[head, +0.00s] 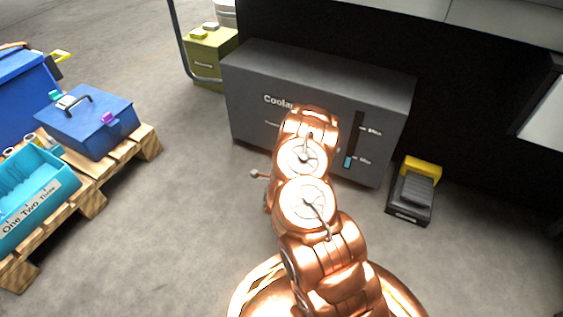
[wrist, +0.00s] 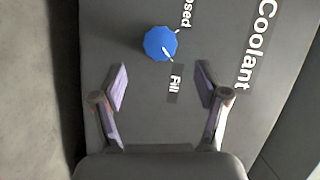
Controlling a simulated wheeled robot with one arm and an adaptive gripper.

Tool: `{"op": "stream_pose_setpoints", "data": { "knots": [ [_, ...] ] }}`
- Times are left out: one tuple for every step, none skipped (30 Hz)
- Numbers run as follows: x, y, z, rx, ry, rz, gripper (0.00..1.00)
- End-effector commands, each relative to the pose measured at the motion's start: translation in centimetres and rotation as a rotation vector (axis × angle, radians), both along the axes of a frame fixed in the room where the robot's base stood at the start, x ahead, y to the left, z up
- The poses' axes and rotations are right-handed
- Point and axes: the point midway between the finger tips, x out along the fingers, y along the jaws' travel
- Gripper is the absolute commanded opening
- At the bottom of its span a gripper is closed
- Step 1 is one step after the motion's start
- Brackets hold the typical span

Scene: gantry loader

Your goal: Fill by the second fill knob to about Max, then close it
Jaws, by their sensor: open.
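The grey coolant tank (head: 315,75) stands on the floor in the head view. Its front has a dark level gauge (head: 354,138) with Max above and Min below; light blue fluid shows low, around the Min mark. In the wrist view a blue round knob (wrist: 160,43) sits on the tank front, with Fill and a cut-off label ending in "sed" beside it. Its white pointer line points toward the Fill side. My gripper (wrist: 162,70) is open and empty, its fingers apart, with the knob just beyond the tips. My arm hides the knob in the head view.
A black and yellow pedal-like unit (head: 414,190) stands right of the tank. An olive box (head: 208,62) stands behind left. A wooden pallet (head: 147,142) at left carries a blue toolbox (head: 85,125) and a teal bin (head: 62,200). The floor between pallet and tank is clear.

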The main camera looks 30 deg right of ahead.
Motion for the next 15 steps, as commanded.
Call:
{"op": "stream_pose_setpoints", "data": {
  "knots": [
    [-0.5,0.3,0.0,0.000,0.001,-0.001,0.74],
    [-0.7,0.4,0.0,0.001,0.003,-0.001,0.74],
    [-1.0,0.6,-0.1,0.002,0.005,-0.001,0.74],
    [-1.2,0.8,-0.1,0.003,0.005,0.000,0.74],
    [-1.4,0.9,-0.2,0.004,0.007,-0.001,0.74],
    [-1.7,1.1,-0.2,0.004,0.007,-0.001,0.74],
    [-1.9,1.2,-0.1,0.004,0.006,0.000,0.74],
    [-2.1,1.4,-0.1,0.004,0.006,-0.001,0.74],
    [-2.3,1.5,0.0,0.004,0.004,-0.003,0.74],
    [-2.5,1.7,0.1,0.004,0.000,-0.005,0.74],
    [-2.5,1.8,0.0,0.005,0.003,-0.002,0.74],
    [-2.6,1.9,-0.1,0.006,0.007,-0.001,0.74],
    [-2.7,2.0,-0.2,0.008,0.008,-0.001,0.74],
    [-2.8,2.1,-0.3,0.010,0.009,0.001,0.74],
    [-2.9,2.2,-0.3,0.012,0.011,0.001,0.74]
  ]
}}
